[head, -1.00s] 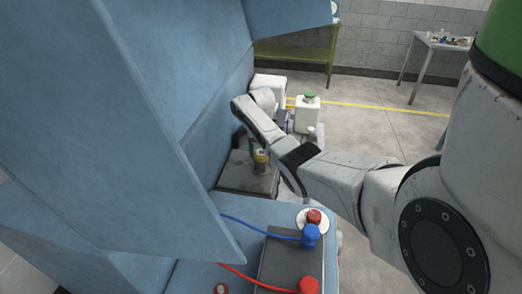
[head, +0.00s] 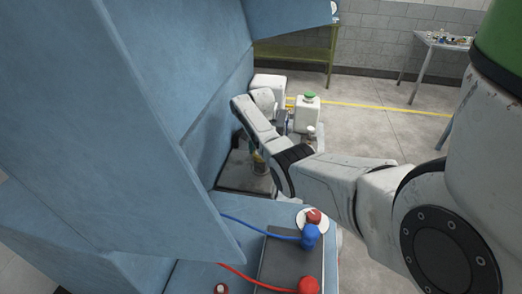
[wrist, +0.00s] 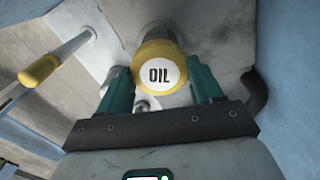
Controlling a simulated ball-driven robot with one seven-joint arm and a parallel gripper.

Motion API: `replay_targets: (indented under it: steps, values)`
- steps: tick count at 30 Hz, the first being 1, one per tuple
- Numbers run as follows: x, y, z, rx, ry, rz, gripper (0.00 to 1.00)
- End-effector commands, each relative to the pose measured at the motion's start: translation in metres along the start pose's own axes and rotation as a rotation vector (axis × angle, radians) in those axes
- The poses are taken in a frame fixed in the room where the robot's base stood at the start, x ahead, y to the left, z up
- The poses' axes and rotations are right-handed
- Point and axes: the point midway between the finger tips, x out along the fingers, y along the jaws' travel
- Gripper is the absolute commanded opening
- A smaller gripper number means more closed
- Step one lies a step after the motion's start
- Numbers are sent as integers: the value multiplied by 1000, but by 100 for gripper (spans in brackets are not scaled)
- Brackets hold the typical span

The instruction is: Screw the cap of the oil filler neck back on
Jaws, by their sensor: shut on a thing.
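The yellow oil cap (wrist: 160,72), with a white disc reading "OIL", sits between the green fingers of my gripper (wrist: 163,74) in the wrist view. The fingers are shut on its sides. A grey round metal part (wrist: 162,32) shows just behind the cap; I cannot tell whether the cap is seated on the neck or how far it is turned. In the head view a bit of yellow (head: 258,159) shows low beside the blue machine, mostly hidden by my wrist.
A yellow-handled rod (wrist: 38,72) stands left of the cap in the wrist view. A dark bent pipe (wrist: 256,92) lies right. The blue machine wall (head: 215,110) stands close left of my arm. Blue (head: 310,236) and red (head: 308,285) plugs with cables are in front.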

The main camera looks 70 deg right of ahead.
Motion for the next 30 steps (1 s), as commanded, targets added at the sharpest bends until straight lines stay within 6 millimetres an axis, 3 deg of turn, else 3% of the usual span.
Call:
replay_targets:
  steps: [9,10,12,19,30]
  values:
    - [0,1,0,110,0,2,31]
    - [0,1,0,109,0,2,67]
    - [0,1,0,109,0,1,74]
    - [0,0,0,107,0,1,95]
    - [0,0,0,107,0,0,100]
